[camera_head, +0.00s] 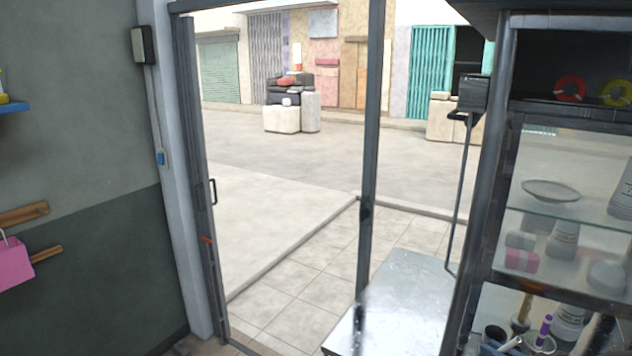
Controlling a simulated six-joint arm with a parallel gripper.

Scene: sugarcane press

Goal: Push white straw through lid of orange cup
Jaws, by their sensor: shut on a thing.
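No orange cup with a lid shows in the head view, and I cannot pick out a white straw for certain. My gripper is not in view either, so I cannot see what it holds or where it stands relative to the cup. A pale, thin, rod-like thing (511,343) leans among small containers at the bottom right. It is too small and too cut off by the frame edge to tell what it is.
A bare grey metal table (405,295) stands at the lower middle, beside a glass-fronted cabinet (500,160) holding bottles and a dish (551,191). A doorway opens onto a tiled floor (315,290) and a street. A pink item (14,264) hangs at the left wall.

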